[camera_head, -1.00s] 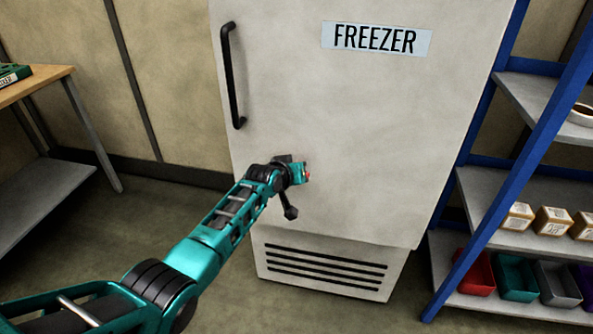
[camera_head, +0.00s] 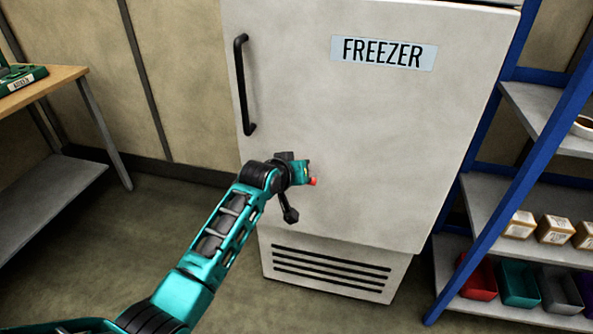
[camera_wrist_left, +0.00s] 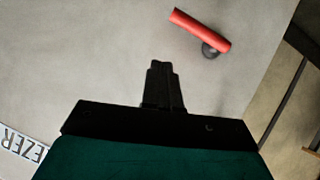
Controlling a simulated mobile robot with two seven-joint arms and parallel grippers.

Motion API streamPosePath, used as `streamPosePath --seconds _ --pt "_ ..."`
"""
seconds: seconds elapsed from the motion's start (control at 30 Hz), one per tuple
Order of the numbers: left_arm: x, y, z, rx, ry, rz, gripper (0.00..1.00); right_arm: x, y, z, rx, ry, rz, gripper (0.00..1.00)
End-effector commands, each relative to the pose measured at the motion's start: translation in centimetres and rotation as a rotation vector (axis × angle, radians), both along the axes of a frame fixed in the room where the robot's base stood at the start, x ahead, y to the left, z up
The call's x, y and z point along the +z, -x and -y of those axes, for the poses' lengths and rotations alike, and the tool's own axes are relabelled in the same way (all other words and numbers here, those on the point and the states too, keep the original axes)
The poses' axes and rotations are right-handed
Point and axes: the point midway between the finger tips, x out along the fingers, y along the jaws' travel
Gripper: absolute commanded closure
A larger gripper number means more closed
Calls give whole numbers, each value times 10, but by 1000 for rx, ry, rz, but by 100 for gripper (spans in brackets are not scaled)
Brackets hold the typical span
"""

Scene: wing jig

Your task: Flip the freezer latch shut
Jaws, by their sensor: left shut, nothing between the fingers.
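The freezer (camera_head: 390,150) is a pale upright cabinet with its door closed. Its latch is a red lever (camera_wrist_left: 200,30) on a dark round pivot (camera_wrist_left: 211,50), slanting across the door in the left wrist view. In the head view only a small red bit of the latch (camera_head: 313,181) shows beside my wrist. My left gripper (camera_head: 308,170) is close in front of the door beside the latch. In the left wrist view its dark fingers (camera_wrist_left: 163,72) are together and empty, with a gap between them and the lever. My right gripper is not in view.
A black door handle (camera_head: 243,85) stands out at the door's upper left. A blue-framed shelf (camera_head: 545,140) with boxes and bins stands close on the right. A wooden-topped table (camera_head: 40,88) is at the left. Floor between table and freezer is clear.

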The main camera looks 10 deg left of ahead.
Motion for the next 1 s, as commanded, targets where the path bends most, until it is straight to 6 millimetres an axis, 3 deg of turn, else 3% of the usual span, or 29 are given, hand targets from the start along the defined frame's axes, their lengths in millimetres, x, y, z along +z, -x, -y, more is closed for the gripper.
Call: streamPosePath --seconds 0.3,0.87,1.0 --pt "17 26 -1 1 -1 1 100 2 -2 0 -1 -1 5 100" --pt "21 31 -2 1 -1 0 100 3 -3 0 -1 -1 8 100" --pt "12 37 -3 -1 -7 -3 100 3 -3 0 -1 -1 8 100"
